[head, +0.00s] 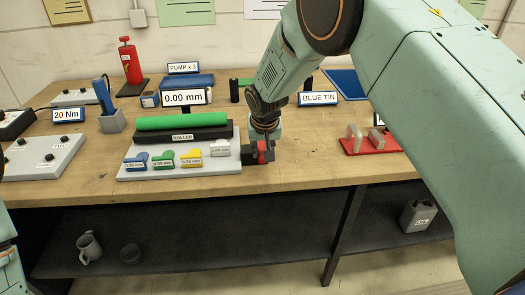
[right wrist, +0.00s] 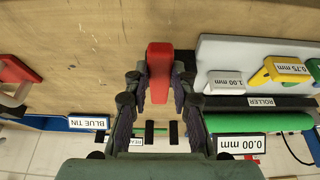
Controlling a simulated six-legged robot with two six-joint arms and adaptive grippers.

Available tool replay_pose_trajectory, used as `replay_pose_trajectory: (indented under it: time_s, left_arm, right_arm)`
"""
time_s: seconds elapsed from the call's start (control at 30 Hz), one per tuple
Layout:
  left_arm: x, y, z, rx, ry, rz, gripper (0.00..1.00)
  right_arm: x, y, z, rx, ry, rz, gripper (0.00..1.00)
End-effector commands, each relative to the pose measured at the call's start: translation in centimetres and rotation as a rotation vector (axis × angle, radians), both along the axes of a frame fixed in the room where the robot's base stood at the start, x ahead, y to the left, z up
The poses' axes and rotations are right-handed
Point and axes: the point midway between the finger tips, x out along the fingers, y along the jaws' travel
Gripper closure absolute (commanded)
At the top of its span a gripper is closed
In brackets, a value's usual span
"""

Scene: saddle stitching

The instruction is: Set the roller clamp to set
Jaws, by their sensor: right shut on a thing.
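The roller unit, with a green roller (head: 182,123) over a black block labelled ROLLER (head: 182,136), stands on a light grey base (head: 130,171) on the bench. A display reading 0.00 mm (head: 184,98) stands behind it. My right gripper (head: 262,150) is at the right end of this base, shut on a red clamp lever (head: 263,157). In the right wrist view, the red lever (right wrist: 159,65) lies between both fingers of the gripper (right wrist: 157,88). The fingers hide part of it. My left gripper is out of view; only a piece of my left arm shows.
Blue, green, yellow and grey gauges (head: 220,150) lie on the roller base. A red stand with grey uprights (head: 370,145) is to the right. A BLUE TIN sign (head: 318,98) and a red pump (head: 130,60) are behind. Bare bench lies right of the gripper.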

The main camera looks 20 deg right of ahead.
Motion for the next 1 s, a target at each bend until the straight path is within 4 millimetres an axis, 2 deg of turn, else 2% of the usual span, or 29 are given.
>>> replay_pose_trajectory:
  time_s: [0.03,0.57,0.6,0.83,1.0]
  left_arm:
    - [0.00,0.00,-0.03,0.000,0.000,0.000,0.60]
    - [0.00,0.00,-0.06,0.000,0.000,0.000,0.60]
    - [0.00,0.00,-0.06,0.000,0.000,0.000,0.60]
    - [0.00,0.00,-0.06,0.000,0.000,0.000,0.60]
    - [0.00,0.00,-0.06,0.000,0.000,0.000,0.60]
  right_arm:
    - [0.43,0.08,0.43,0.003,-0.014,-0.003,1.00]
    - [0.49,0.13,0.48,0.005,-0.015,-0.013,1.00]
    - [0.49,0.13,0.48,0.006,-0.016,-0.014,0.73]
    - [0.25,0.17,0.25,0.003,-0.008,-0.012,0.54]
    - [0.16,0.17,0.15,0.003,-0.005,-0.011,0.53]
